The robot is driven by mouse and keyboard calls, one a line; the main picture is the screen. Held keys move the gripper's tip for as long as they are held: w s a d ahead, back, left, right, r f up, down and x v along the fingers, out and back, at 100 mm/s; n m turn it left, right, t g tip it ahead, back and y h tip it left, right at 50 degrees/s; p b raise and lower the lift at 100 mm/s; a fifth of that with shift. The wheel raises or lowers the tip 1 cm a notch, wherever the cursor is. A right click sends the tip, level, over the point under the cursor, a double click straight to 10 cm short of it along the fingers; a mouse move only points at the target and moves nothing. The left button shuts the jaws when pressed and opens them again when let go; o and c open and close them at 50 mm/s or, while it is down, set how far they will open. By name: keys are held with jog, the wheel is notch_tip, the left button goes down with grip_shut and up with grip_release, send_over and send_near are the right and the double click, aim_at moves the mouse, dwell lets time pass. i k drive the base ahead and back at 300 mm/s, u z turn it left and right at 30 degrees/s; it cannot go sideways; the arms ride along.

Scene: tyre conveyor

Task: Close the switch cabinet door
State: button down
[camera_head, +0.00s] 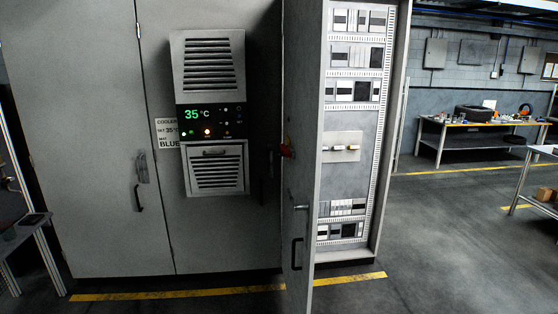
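The switch cabinet (100,150) is a tall grey metal cabinet filling the left and middle of the head view. Its right-hand door (305,130) stands open, swung out towards me and seen almost edge-on. The door carries a dark handle (297,253) low on its face. Behind it the open compartment (345,175) shows rows of switch modules and white wiring ducts. The two doors left of it look shut; one has a dark handle (138,198). My gripper is not in view.
A cooling unit (216,178) reading 35 °C juts from the cabinet front. A workbench (480,128) stands at the back right, another table (540,152) at the right edge. A small table (22,228) is at the left edge. The floor (440,240) right of the door is clear.

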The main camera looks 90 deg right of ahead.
aim_at(305, 24)
jog(key=z, duration=0.25)
jog(key=i, duration=0.2)
jog(key=z, duration=2.8)
jog(key=i, duration=1)
jog(key=u, duration=2.65)
jog(key=k, duration=0.8)
jog(key=u, duration=0.2)
